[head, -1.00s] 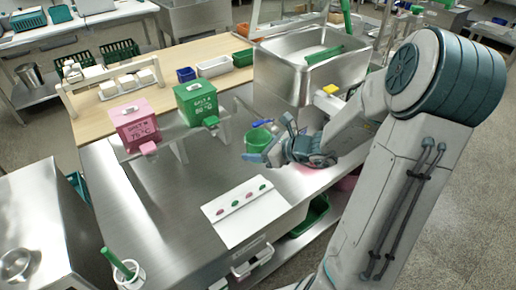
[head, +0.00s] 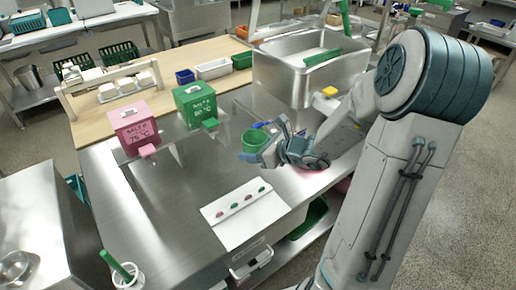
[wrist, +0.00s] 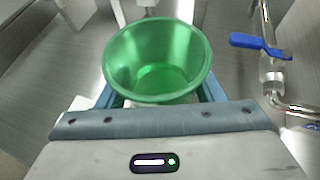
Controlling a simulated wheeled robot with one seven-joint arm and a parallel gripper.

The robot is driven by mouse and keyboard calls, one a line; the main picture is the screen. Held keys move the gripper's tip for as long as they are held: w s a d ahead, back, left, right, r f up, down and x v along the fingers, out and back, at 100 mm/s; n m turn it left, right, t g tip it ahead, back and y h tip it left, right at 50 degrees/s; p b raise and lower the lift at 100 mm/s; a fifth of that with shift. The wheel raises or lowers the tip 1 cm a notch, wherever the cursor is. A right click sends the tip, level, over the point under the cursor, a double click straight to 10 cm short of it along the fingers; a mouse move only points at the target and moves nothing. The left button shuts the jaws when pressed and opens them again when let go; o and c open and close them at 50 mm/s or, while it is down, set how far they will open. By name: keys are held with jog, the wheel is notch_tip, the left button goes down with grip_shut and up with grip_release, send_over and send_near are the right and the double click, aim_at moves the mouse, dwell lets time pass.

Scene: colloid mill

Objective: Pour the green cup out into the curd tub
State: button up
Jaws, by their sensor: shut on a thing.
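The green cup (head: 255,140) is between the fingers of my gripper (head: 266,143), near the middle of the steel bench. My gripper is shut on it. In the wrist view the cup (wrist: 158,62) fills the space between the fingers, its wide mouth towards the camera. It looks close to upright. Its inside is plain green, and I cannot tell how full it is. A large open steel tub (head: 272,82), probably the curd tub, stands behind the cup at the back of the bench, with a green bar inside it.
A green box dispenser (head: 196,104) and a pink one (head: 133,126) stand left of the cup. A blue-handled tap (wrist: 262,45) is close to the cup's right in the wrist view. A white panel with coloured buttons (head: 243,213) lies in front.

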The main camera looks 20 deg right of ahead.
jog(key=shift+w+a+f+m+t+h, duration=0.15)
jog(key=shift+w+a+m+h, duration=0.1)
jog(key=shift+w+m+h, duration=0.15)
jog(key=shift+w+a+r+m+t+h, duration=0.1)
jog(key=shift+w+a+m+t+h, duration=0.15)
jog(key=shift+w, duration=0.2)
jog(key=shift+w+a+f+m+t+h, duration=0.1)
jog(key=shift+w+a+m+h, duration=0.15)
jog(key=shift+w+m, duration=0.15)
jog(key=shift+w+a+f+m+t+h, duration=0.1)
jog(key=shift+w+m+t+h, duration=0.15)
jog(key=shift+w+m+h, duration=0.25)
jog(key=shift+w+a+f+m+t+h, duration=0.1)
jog(key=shift+w+m+t+h, duration=0.2)
jog(key=shift+m+h, duration=0.35)
